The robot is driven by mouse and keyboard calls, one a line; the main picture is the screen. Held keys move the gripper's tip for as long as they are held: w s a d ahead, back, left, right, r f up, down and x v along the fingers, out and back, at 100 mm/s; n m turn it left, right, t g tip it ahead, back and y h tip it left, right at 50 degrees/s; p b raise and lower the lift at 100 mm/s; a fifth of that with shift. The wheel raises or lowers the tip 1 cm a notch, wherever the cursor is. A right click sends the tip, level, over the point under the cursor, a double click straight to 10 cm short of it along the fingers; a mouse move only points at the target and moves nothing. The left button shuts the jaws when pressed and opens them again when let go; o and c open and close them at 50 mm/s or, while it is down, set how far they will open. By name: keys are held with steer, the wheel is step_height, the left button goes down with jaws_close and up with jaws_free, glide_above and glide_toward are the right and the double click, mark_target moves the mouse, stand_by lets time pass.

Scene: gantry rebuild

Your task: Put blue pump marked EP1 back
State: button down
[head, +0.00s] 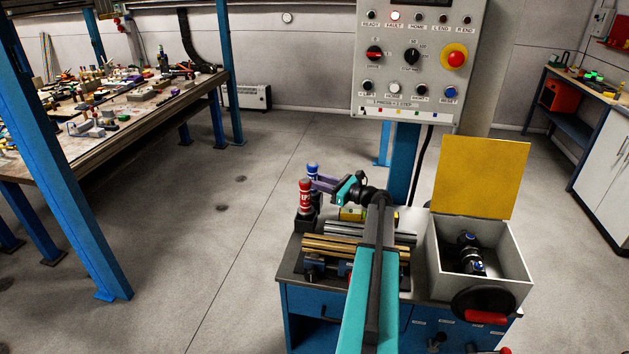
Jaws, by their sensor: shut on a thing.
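The blue pump (312,168) is upright at the back left corner of the blue workbench (303,298). Its top shows above my gripper's fingers; its lower part is mostly hidden by the red pump in front, and its EP1 mark cannot be read. My gripper (318,183) reaches in from the right with lilac fingers, shut on the blue pump. The red pump (305,196), with a white label, stands upright right in front of it in a dark holder (304,224). I cannot tell whether the blue pump rests in the holder or hangs just above it.
Metal bars (340,246) and a yellow cylinder (353,214) lie on the bench beside my arm. A grey box (432,262) with its yellow lid (480,178) open holds a black device (470,255). The control panel (417,75) rises behind. A cluttered table (120,118) stands left; open floor lies between.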

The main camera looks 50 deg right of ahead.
steer(key=shift+f, duration=0.3)
steer(key=c, duration=1.4)
jaws_free()
steer(key=shift+r, duration=0.1)
steer(key=shift+r, duration=0.5)
steer(key=b+v, duration=0.3)
steer(key=v, duration=0.9)
steer(key=shift+a, duration=0.1)
